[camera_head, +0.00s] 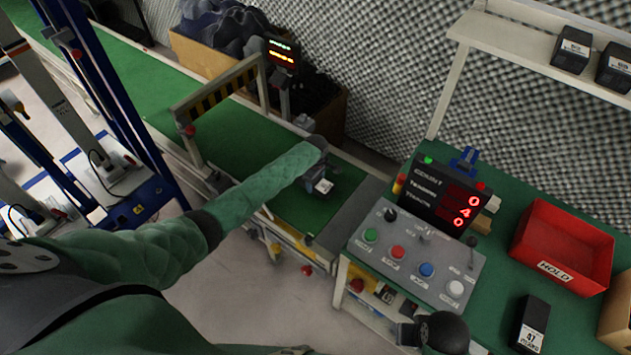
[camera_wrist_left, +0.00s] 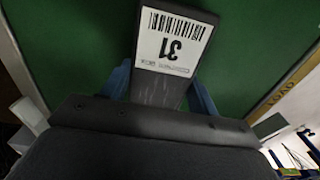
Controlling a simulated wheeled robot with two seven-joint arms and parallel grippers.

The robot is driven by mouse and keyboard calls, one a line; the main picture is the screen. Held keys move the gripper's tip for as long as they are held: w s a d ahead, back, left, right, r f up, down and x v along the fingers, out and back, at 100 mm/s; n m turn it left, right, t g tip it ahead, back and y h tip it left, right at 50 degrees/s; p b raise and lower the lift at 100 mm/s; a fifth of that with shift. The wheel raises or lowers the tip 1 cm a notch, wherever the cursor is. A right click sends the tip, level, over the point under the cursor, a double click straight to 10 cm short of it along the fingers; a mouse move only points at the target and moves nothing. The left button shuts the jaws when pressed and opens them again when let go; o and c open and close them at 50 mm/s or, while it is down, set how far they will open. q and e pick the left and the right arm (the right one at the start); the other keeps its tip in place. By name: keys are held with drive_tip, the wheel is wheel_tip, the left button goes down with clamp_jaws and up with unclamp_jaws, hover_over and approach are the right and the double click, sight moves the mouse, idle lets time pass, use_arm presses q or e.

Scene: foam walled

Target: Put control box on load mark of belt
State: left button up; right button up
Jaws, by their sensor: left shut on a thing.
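In the head view the left gripper (camera_head: 322,182) is over the near end of the green belt (camera_head: 295,208), with the box (camera_head: 324,187) mostly hidden under the wrist. Whether the box touches the belt I cannot tell. A yellow LOAD strip (camera_wrist_left: 287,92) runs along the belt edge. A dark part of my right arm shows at the bottom; its fingers are unclear.
A control panel (camera_head: 415,262) with coloured buttons and a red counter display (camera_head: 445,200) stand right of the belt. A red HOLD bin (camera_head: 562,243) and another dark box (camera_head: 530,325) are on the green bench. A striped barrier (camera_head: 218,95) spans the belt further back.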

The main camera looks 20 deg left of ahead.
drive_tip(key=shift+d+r, duration=0.1)
drive_tip(key=shift+r, duration=0.05)
use_arm(q)
drive_tip(key=o, duration=1.1)
drive_tip(key=shift+f, duration=0.15)
drive_tip(key=shift+o, duration=0.5)
use_arm(e)
drive_tip(key=shift+s+r, duration=0.15)
drive_tip(key=shift+s, duration=0.15)
use_arm(q)
drive_tip(key=shift+r, duration=0.3)
wheel_tip(320, 180, up, 12)
drive_tip(key=shift+b, duration=0.45)
use_arm(e)
drive_tip(key=r, duration=0.1)
drive_tip(key=s+r, duration=0.1)
drive_tip(key=r, duration=0.1)
drive_tip(key=shift+s+r, duration=0.15)
drive_tip(key=shift+r, duration=0.05)
